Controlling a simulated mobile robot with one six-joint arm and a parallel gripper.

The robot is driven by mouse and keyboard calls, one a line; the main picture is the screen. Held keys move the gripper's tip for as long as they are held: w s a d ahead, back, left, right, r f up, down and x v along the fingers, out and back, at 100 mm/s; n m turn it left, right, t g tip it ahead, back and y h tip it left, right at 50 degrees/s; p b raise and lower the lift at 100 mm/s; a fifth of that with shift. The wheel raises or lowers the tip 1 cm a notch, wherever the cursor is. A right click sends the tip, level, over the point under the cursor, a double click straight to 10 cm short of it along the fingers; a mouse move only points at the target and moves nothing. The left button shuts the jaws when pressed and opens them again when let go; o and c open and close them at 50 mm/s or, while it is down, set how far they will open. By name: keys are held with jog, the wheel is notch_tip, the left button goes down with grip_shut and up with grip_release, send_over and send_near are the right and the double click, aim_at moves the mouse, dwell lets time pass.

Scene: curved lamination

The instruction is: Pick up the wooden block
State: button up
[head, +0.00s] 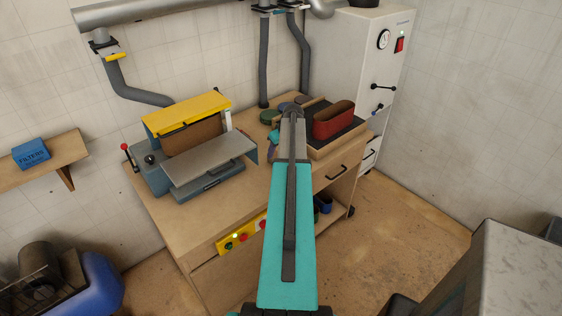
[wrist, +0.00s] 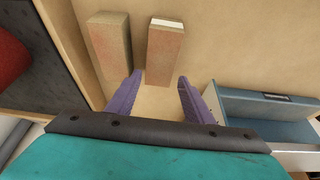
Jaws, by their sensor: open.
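Two reddish-brown wooden blocks lie side by side on the bench in the wrist view. The left block (wrist: 110,50) is plain. The right block (wrist: 165,55) has a pale far end. I cannot tell which one the task means. My gripper (wrist: 160,75) is open, with its purple fingers apart and nothing held. In the wrist view the near end of the right block shows between the fingertips. I cannot tell the height gap or any contact.
The wooden bench (head: 190,232) carries a grey and yellow sanding machine (head: 212,160) on the left. A red piece (head: 334,121) sits on a dark-topped tray on the right. A grey-blue machine edge (wrist: 265,108) lies right of my fingers. Bare benchtop surrounds the blocks.

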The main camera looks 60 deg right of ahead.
aim_at(276, 155)
dwell(0.3)
jog(key=shift+p+x, duration=1.05)
jog(key=shift+x, duration=0.25)
jog(key=shift+p+x, duration=0.4)
jog(key=shift+x, duration=0.85)
jog(key=shift+s+d+f, duration=0.1)
jog(key=shift+s, duration=0.05)
jog(key=shift+c, duration=0.2)
jog(key=c, duration=0.8)
